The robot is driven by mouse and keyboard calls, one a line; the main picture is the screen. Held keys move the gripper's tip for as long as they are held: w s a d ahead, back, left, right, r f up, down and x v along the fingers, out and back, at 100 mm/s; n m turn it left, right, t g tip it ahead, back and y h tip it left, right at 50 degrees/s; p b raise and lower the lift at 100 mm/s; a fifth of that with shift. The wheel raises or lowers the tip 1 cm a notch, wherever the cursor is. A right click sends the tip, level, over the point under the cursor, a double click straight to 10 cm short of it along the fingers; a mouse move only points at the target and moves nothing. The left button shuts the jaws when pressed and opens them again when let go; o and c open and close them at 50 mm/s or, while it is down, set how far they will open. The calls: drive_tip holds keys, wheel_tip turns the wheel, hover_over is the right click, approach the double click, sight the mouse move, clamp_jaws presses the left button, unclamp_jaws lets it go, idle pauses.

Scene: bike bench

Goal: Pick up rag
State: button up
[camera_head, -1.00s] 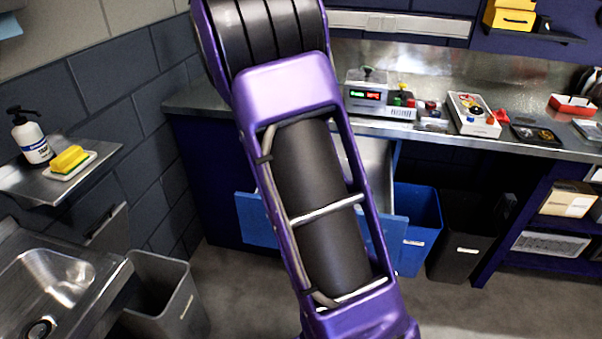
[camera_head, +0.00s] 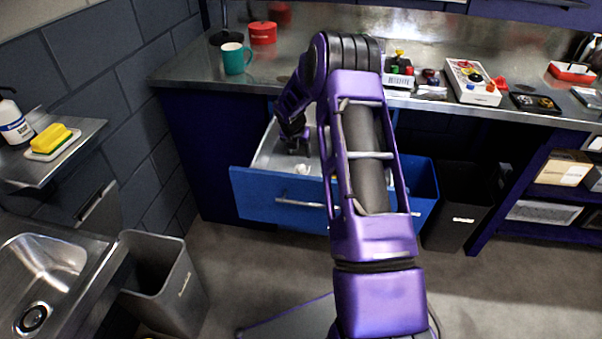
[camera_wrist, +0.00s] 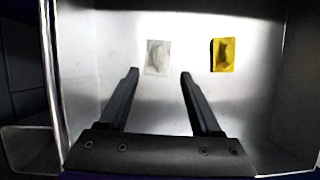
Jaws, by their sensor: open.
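A blue-fronted drawer (camera_head: 255,200) stands open under the workbench. In the wrist view, two small flat pieces lie on its metal floor (camera_wrist: 262,100). One is pale and crumpled, like a rag (camera_wrist: 157,57); the other is a yellow piece with a dark middle (camera_wrist: 224,54). I cannot tell for sure which is the rag. My gripper (camera_wrist: 160,73) is open and empty, pointing into the drawer. The pale piece lies just beyond the fingertips, roughly centred between them. The yellow piece is to the right, outside the fingers. In the head view my arm hides part of the drawer.
A teal mug (camera_head: 236,59) and a red tin (camera_head: 262,33) stand on the bench above the drawer. A blue bin (camera_head: 424,190) and a black bin (camera_head: 465,215) stand to its right. A sink (camera_head: 40,275) and a grey bin (camera_head: 160,285) are at left.

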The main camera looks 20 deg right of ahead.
hover_over(300, 167)
drive_tip(key=s, duration=0.2)
drive_tip(key=f, duration=0.2)
drive_tip(key=a+f, duration=0.1)
drive_tip(key=f, duration=0.1)
drive_tip(key=shift+w, duration=0.2)
drive_tip(key=b+x, duration=0.1)
drive_tip(key=x, duration=0.4)
drive_tip(key=shift+a+f, duration=0.15)
drive_tip(key=shift+f, duration=0.1)
clamp_jaws()
